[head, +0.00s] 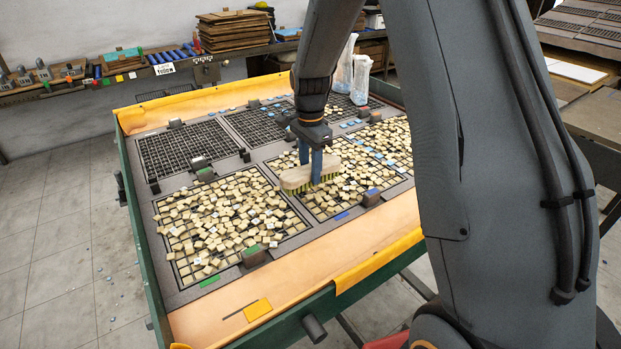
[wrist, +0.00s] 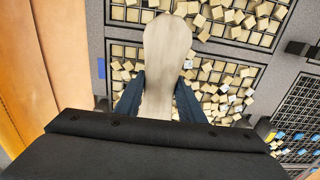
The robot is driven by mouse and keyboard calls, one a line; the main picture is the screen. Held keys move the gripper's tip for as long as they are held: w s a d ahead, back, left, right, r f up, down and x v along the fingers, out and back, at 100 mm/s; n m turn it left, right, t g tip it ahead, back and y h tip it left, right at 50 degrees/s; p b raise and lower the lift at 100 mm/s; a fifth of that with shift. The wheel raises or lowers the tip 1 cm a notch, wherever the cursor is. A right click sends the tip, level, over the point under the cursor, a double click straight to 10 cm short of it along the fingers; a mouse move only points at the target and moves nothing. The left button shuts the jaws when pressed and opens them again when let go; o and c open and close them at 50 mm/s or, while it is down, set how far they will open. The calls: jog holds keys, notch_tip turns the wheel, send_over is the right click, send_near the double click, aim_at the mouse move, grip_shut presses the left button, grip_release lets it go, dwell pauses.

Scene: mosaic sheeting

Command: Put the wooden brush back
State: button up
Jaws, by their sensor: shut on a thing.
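The wooden brush (head: 296,178) has a pale wooden back and yellowish-green bristles facing down. It also shows in the wrist view (wrist: 166,60) as a long pale shape pointing away from the wrist. My gripper (head: 317,168) is shut on the brush, with its two blue fingers on either side of the wood. It also shows in the wrist view (wrist: 160,98). The brush is over the tile-filled grids near the middle of the table. I cannot tell whether its bristles touch the tiles. The near end of the brush is hidden by my gripper in the wrist view.
A green-framed table (head: 142,225) holds grid trays, some full of loose beige tiles (head: 222,222), some nearly empty (head: 180,150). Small blocks stand between the trays. A yellow card (head: 257,309) lies on the bare wooden front strip (head: 300,268). Clear containers (head: 361,80) stand at the back.

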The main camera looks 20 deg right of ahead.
aim_at(310, 180)
jog(key=shift+f+p, duration=0.45)
jog(key=shift+f, duration=1.45)
jog(key=shift+f, duration=0.1)
jog(key=o, duration=1)
notch_tip(310, 180, up, 12)
jog(key=b, duration=0.3)
jog(key=shift+f, duration=0.15)
jog(key=shift+s+r, duration=0.15)
jog(key=shift+r, duration=0.05)
jog(key=s+f+n, duration=0.2)
jog(key=s+n, duration=0.3)
jog(key=s, duration=0.3)
jog(key=s+f+n, duration=0.2)
jog(key=s+n, duration=0.2)
jog(key=s, duration=0.4)
jog(key=s+f+n, duration=0.2)
jog(key=s+n, duration=0.3)
jog(key=s, duration=0.3)
jog(key=shift+s+d+n+t, duration=0.1)
jog(key=shift+s+n+t, duration=0.2)
jog(key=shift+s+t, duration=0.1)
